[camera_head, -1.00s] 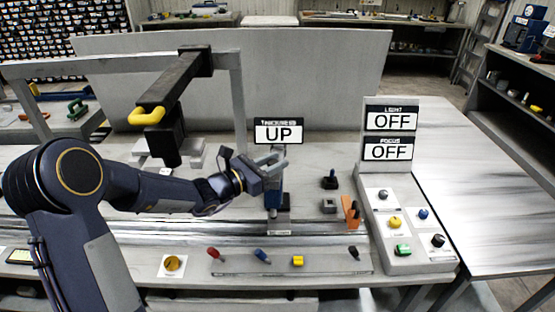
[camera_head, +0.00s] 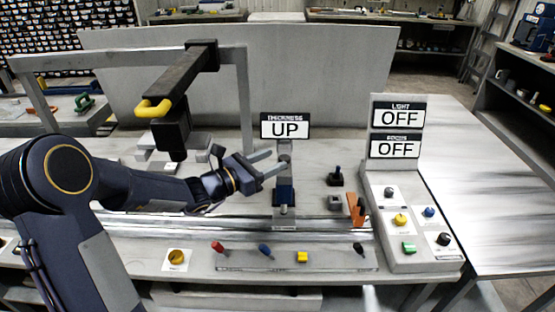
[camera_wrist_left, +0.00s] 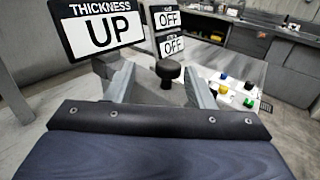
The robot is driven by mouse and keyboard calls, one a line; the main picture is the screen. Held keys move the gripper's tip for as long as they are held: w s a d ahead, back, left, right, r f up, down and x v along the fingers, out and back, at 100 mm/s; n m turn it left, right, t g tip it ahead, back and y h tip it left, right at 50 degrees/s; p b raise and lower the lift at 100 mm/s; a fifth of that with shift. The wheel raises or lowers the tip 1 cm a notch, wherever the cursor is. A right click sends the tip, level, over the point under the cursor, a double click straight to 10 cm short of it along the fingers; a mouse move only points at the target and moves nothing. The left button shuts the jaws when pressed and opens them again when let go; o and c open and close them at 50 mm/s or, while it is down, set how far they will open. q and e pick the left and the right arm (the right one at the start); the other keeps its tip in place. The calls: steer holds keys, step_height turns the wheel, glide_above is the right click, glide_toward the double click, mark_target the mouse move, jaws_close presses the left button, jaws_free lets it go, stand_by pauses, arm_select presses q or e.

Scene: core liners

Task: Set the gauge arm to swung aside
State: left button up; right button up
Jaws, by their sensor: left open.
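A thickness gauge stand (camera_head: 284,172) with a grey post and blue lower part stands on the bench below a sign (camera_head: 285,127) reading UP. My left gripper (camera_head: 272,164) is open and empty just left of the post; contact cannot be told. In the left wrist view, a black round knob (camera_wrist_left: 168,70) shows between the open fingers (camera_wrist_left: 160,88), beyond them. A black overhead arm (camera_head: 180,80) with a yellow handle (camera_head: 153,107) reaches forward over the bench at left. I cannot tell which part is the gauge arm. My right gripper is not seen.
A control panel (camera_head: 410,262) with coloured knobs stands at right under two signs reading OFF. Several coloured levers lie along a front strip (camera_head: 230,262). A joystick (camera_head: 336,177) and an orange-brown piece (camera_head: 355,208) stand right of the post. A grey frame surrounds the overhead arm.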

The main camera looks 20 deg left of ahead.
arm_select(q)
steer(key=shift+b+v, duration=0.3)
steer(key=shift+v, duration=2.1)
